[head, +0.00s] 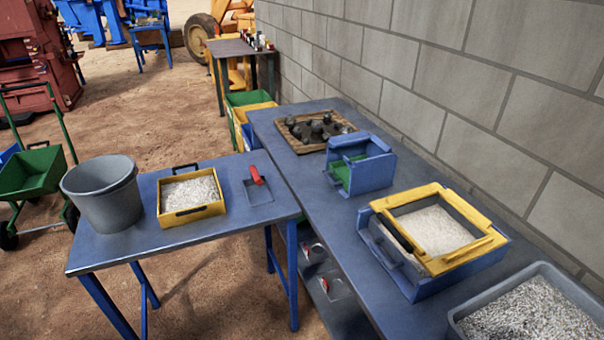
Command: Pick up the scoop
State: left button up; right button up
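A scoop with a red handle (257,175) and a flat metal pan (259,192) lies on the blue side table (220,232), near its back right corner. It is right of the yellow tray (170,217) of pale gravel, and apart from it. The handle points toward the back. Two similar items with small red parts (322,283) lie on the shelf below the long table; they are too small to tell for certain. Neither of my grippers shows in the head view.
A grey bucket (105,195) stands at the side table's left. The long blue table (335,230) holds a rock tray (280,133), a blue box (370,172), a yellow-framed sieve box (395,270) and a grey gravel bin (455,322). A block wall (450,85) runs along the right.

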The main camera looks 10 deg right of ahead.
aim_at(257, 189)
jog(key=i+j, duration=0.15)
jog(key=j, duration=0.15)
jog(key=i+j, duration=0.15)
jog(key=i+j+z, duration=0.15)
jog(key=j+z, duration=0.45)
jog(key=j, duration=0.2)
jog(key=i+j+z, duration=0.1)
jog(key=j+z, duration=0.2)
jog(key=j, duration=0.15)
jog(key=z, duration=0.3)
